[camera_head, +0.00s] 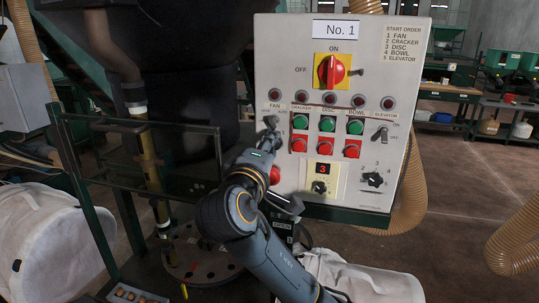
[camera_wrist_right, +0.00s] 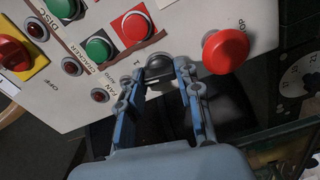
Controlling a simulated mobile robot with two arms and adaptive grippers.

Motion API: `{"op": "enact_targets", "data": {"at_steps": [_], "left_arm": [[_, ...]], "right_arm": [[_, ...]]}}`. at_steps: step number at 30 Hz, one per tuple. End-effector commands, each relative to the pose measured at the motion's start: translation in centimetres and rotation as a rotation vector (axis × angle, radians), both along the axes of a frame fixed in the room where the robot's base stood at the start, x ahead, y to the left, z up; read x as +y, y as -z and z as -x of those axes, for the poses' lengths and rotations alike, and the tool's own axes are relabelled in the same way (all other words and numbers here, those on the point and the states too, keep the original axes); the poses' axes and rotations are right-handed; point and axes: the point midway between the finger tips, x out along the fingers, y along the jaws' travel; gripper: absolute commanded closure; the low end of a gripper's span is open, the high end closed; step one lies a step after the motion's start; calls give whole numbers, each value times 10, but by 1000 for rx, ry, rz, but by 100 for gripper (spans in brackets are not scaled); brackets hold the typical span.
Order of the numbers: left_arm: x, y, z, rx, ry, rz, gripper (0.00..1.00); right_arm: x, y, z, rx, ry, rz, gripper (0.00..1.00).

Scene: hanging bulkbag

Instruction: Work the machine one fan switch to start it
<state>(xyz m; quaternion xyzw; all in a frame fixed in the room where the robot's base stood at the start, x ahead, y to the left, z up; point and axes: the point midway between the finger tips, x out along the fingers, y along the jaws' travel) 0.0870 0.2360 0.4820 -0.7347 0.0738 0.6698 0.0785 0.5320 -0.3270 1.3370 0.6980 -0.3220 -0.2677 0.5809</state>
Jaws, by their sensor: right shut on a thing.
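The machine one panel (camera_head: 300,30) is a light grey box marked "No. 1". The fan switch, a dark knob under the FAN label, is at its left side and mostly hidden by my right gripper in the head view. In the right wrist view the fan switch (camera_wrist_right: 159,68) sits between the two fingertips. My right gripper (camera_head: 270,130) is shut on it, with blue fingers (camera_wrist_right: 160,80) on either side. My left gripper is not in view.
A red mushroom button (camera_wrist_right: 226,50) is close beside the gripper. The red main switch (camera_head: 332,71) stands upright towards ON. Green buttons (camera_head: 327,124) and red buttons (camera_head: 325,147) are right of the gripper. A dark railing (camera_head: 140,122) stands left.

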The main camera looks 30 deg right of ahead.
Motion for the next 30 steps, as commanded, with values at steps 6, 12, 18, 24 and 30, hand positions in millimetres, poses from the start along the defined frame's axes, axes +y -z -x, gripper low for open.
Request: {"op": "enact_targets", "data": {"at_steps": [6, 12, 18, 24, 30], "left_arm": [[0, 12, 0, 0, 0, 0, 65], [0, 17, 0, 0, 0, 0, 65], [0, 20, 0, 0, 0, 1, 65], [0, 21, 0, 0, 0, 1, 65], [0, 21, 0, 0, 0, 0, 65]], "right_arm": [[1, 3, 0, -124, -1, -112, 98], [0, 3, 0, -205, -1, -182, 98], [0, 2, 0, -251, 0, -220, 98], [0, 2, 0, -267, 0, -234, 98], [0, 2, 0, -268, 0, -236, 98]]}}
